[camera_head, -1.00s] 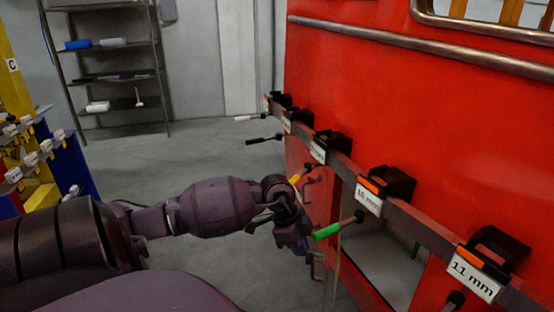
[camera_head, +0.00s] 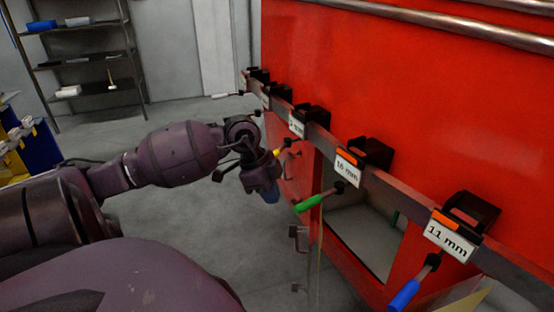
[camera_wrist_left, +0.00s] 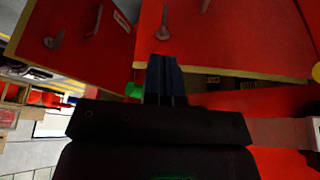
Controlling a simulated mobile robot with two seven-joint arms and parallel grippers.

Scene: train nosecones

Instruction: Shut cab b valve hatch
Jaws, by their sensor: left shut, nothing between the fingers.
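The red cab wall (camera_head: 400,100) has a low opening (camera_head: 368,238) with a pale inside. A thin panel (camera_head: 314,265), seen nearly edge-on, stands out from the opening's left side, with grey handles (camera_head: 298,238) on it; it looks like the open hatch. My left gripper (camera_head: 270,194) is left of this panel, with its blue fingers pointing down. In the left wrist view the fingers (camera_wrist_left: 165,78) are shut and empty, in front of a red panel (camera_wrist_left: 235,35) with a yellow edge. I cannot tell whether they touch it. My right gripper is not in view.
A rail along the wall holds black brackets and size labels, such as 16 mm (camera_head: 346,168) and 11 mm (camera_head: 449,240). Green (camera_head: 308,204) and blue (camera_head: 404,296) tool handles stick out from it. A shelf (camera_head: 85,62) stands at the back left.

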